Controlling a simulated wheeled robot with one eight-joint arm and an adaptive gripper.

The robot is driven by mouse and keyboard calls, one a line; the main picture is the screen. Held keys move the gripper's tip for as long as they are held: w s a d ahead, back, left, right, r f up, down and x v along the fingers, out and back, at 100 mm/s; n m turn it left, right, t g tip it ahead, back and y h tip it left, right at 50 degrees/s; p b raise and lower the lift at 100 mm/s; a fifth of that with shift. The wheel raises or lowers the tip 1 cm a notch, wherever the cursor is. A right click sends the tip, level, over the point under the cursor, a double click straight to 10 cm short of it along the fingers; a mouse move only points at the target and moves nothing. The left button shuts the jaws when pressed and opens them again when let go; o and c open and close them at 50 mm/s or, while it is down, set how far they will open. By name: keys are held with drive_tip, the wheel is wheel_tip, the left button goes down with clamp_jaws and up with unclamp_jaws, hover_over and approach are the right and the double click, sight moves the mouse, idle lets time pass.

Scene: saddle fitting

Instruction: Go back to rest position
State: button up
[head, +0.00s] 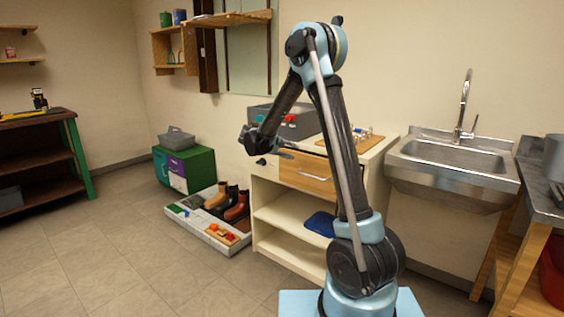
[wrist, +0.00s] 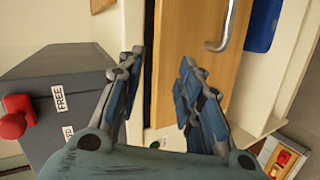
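My gripper (head: 262,146) hangs in the air in front of the white cabinet (head: 262,215), at the left of its drawer. In the wrist view my gripper (wrist: 160,75) has its two fingers apart, with nothing held between them. The drawer front (head: 308,174) is light wood with a metal bar handle, which also shows in the wrist view (wrist: 229,25). A grey box (head: 300,123) with red parts stands on the cabinet top. In the wrist view the grey box (wrist: 65,90) shows a red knob (wrist: 17,117) and a label reading FREE.
A low tray (head: 222,237) with boots and small coloured items lies on the floor left of the cabinet. A blue item (head: 320,223) is on a cabinet shelf. A steel sink (head: 455,160) is at the right. Open floor (head: 110,260) lies at the left.

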drive_tip(key=s+d+r+m+g+y, duration=0.2)
drive_tip(key=s+d, duration=0.6)
drive_tip(key=s, duration=0.5)
drive_tip(key=s+d+r+m+g+y, duration=0.1)
drive_tip(key=s+d+g+y, duration=0.15)
drive_tip(key=s+d, duration=0.8)
drive_tip(key=s+a+f+m+y, duration=0.1)
drive_tip(key=s+f, duration=0.2)
drive_tip(key=s, duration=0.6)
drive_tip(key=s+f+m+g+y, duration=0.1)
drive_tip(key=s+f, duration=0.3)
drive_tip(key=s, duration=0.5)
drive_tip(key=s+a+f+m+y, duration=0.1)
drive_tip(key=s+f+m+y, duration=0.1)
drive_tip(key=s, duration=0.7)
wheel_tip(320, 180, down, 2)
drive_tip(key=shift+s+a+g+y, duration=0.25)
drive_tip(key=shift+a+g+y, duration=0.1)
drive_tip(key=shift+y, duration=0.2)
